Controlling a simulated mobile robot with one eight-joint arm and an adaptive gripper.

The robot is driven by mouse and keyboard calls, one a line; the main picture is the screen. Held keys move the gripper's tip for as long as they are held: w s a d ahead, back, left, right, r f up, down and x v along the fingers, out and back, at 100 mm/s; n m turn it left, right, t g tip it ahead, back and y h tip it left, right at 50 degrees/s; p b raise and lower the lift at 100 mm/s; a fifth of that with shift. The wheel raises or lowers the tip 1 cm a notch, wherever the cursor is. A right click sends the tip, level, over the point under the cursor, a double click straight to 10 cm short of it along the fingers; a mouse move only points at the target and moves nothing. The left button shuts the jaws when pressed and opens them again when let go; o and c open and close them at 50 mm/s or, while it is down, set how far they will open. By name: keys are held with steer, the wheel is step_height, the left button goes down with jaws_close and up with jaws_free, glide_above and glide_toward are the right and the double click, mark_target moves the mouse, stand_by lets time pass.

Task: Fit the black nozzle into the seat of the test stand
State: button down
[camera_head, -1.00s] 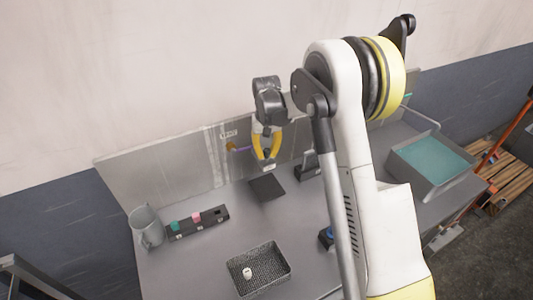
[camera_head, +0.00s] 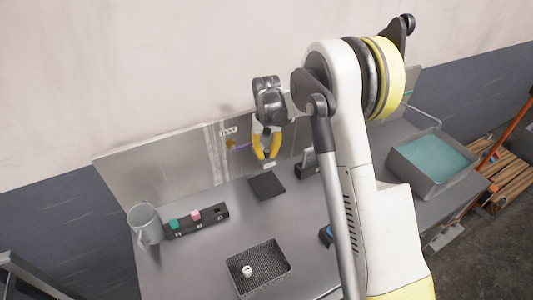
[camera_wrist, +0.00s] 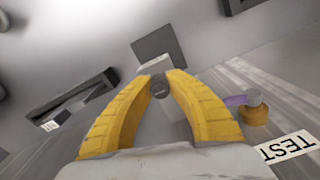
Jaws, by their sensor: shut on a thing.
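My gripper (camera_head: 267,157) has yellow fingers and hangs in front of the back panel, above the dark square pad. The nozzle is mostly hidden by the fingers in the head view. The test stand shows as a brass fitting with a purple part (camera_wrist: 246,103) beside a TEST label (camera_wrist: 288,149). The purple part (camera_head: 240,145) is left of my gripper in the head view. The nozzle is apart from it. I cannot make out the seat's opening.
A dark pad (camera_head: 267,186) lies below my gripper. A black rack (camera_head: 212,223) holds green and pink pieces, beside a grey mug (camera_head: 145,226). A mesh tray (camera_head: 240,286) holds a white piece. A black holder (camera_head: 305,170) stands right of the pad. A teal-filled bin (camera_head: 425,185) is farther right.

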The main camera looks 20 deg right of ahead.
steer(key=shift+f, duration=0.2)
steer(key=c, duration=1.3)
jaws_free()
steer(key=shift+r, duration=0.1)
step_height(320, 180, up, 12)
steer(key=shift+f, duration=0.1)
